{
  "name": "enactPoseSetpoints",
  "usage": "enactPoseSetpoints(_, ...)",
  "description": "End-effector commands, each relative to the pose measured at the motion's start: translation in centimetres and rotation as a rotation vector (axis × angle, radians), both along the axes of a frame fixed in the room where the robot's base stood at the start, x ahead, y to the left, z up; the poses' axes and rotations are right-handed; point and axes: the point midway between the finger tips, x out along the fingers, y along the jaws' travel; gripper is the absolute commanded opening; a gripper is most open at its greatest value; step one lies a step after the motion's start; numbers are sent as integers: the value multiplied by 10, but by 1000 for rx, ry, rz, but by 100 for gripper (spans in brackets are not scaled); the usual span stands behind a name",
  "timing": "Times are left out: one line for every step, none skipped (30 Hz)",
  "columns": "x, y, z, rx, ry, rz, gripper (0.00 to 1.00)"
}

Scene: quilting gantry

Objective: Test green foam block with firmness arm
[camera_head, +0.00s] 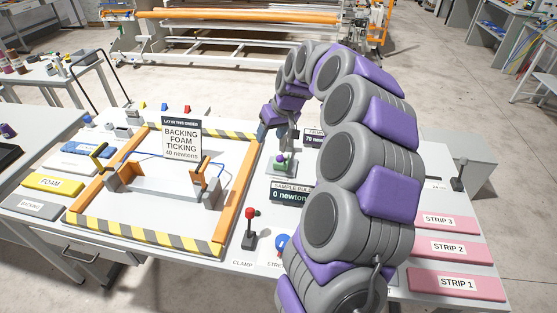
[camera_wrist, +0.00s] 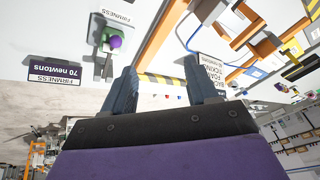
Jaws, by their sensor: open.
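A small firmness station stands at the table's middle, just below my gripper (camera_head: 279,133) in the head view. A purple ball-shaped knob (camera_wrist: 115,42) sits there, with a green piece (camera_wrist: 105,41), apparently the foam block, beside and partly behind it. The knob (camera_head: 280,160) also shows in the head view. A firmness display (camera_wrist: 55,74) reads 70 newtons; my arm partly covers this display (camera_head: 314,138) in the head view. My gripper (camera_wrist: 160,78) is open, with nothing between its fingers, and apart from the knob. How the knob joins the firmness arm is unclear.
An orange-railed frame (camera_head: 224,205) with striped edges and a sign stands left. A red-knobbed lever (camera_head: 249,228) and a sample pull display (camera_head: 290,194) reading 0 newtons are in front. Pink strips (camera_head: 455,284) lie right; a yellow foam pad (camera_head: 52,184) lies far left.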

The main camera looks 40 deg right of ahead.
Motion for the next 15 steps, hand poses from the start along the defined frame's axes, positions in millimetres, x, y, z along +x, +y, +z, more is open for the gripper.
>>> enactPoseSetpoints(1,-30,-11,-4,-9,-38,58)
enactPoseSetpoints(1,-43,-15,-6,-12,-51,58)
enactPoseSetpoints(0,-60,-22,-7,-12,-68,58)
enactPoseSetpoints(0,-70,-25,-10,-15,-79,58)
enactPoseSetpoints(-1,-79,-27,-12,-18,-88,58)
enactPoseSetpoints(-1,-88,-31,-13,-17,-96,58)
enactPoseSetpoints(-2,-92,-33,-13,-17,-99,58)
enactPoseSetpoints(-2,-96,-36,-13,-17,-103,58)
enactPoseSetpoints(-1,-98,-39,-14,-17,-105,58)
enactPoseSetpoints(0,-99,-41,-14,-17,-106,58)
enactPoseSetpoints(1,-97,-43,-17,-18,-106,58)
enactPoseSetpoints(3,-94,-46,-18,-18,-105,58)
enactPoseSetpoints(5,-91,-49,-20,-18,-104,58)
enactPoseSetpoints(6,-90,-53,-20,-17,-104,58)
enactPoseSetpoints(9,-87,-59,-23,-16,-104,58)
